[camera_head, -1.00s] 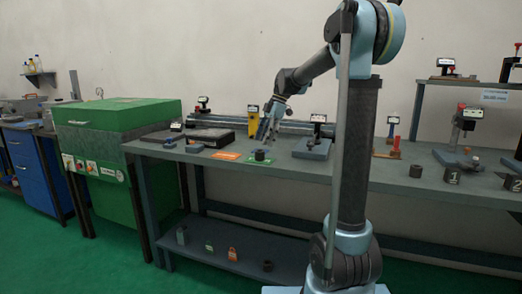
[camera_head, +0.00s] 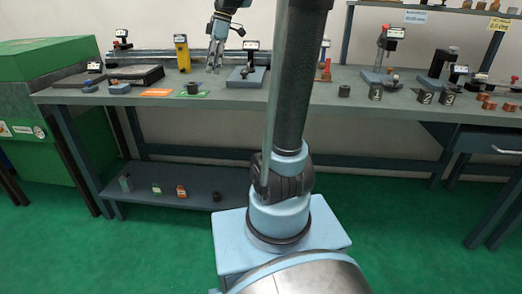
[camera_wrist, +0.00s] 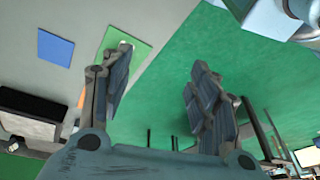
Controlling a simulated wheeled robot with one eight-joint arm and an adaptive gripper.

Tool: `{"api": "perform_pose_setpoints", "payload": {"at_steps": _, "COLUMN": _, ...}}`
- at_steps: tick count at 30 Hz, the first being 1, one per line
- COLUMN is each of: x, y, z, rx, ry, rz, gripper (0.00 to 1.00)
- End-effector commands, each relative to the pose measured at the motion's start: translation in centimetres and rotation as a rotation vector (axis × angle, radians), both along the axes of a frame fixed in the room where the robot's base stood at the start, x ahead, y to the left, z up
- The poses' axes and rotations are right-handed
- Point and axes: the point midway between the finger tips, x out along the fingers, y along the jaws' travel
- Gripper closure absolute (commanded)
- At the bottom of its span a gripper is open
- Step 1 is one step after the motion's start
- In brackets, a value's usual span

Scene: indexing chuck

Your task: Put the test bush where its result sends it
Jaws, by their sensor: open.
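A dark cylindrical bush (camera_head: 192,87) stands on a green card (camera_head: 203,95) near the bench's front edge in the head view. Whether it is the test bush cannot be told. My gripper (camera_head: 213,68) is above the bench, behind and right of the green card, fingers pointing down. In the wrist view my gripper (camera_wrist: 160,68) is open with nothing between its fingers. The green card (camera_wrist: 138,53) is beside the left finger, which partly covers it.
An orange card (camera_head: 156,92) lies left of the green one. A yellow gauge (camera_head: 182,53) and display stand (camera_head: 247,75) flank my gripper. A dark surface plate (camera_head: 136,76) and green machine (camera_head: 40,62) are left.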

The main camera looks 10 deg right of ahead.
Motion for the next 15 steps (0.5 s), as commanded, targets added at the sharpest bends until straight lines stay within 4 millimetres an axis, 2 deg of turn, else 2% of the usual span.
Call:
{"api": "perform_pose_setpoints", "payload": {"at_steps": 1, "x": -1.6, "y": -0.9, "z": -0.8, "rx": -0.018, "ry": 0.004, "rz": -0.070, "gripper": 0.45}}
{"api": "perform_pose_setpoints", "payload": {"at_steps": 3, "x": -3.6, "y": -1.9, "z": -1.8, "rx": -0.040, "ry": 0.013, "rz": -0.172, "gripper": 0.45}}
{"api": "perform_pose_setpoints", "payload": {"at_steps": 8, "x": -7.9, "y": -4.1, "z": -4.5, "rx": -0.087, "ry": 0.025, "rz": -0.407, "gripper": 0.45}}
{"api": "perform_pose_setpoints", "payload": {"at_steps": 15, "x": -14.2, "y": -7.2, "z": -9.5, "rx": -0.136, "ry": 0.032, "rz": -0.760, "gripper": 0.45}}
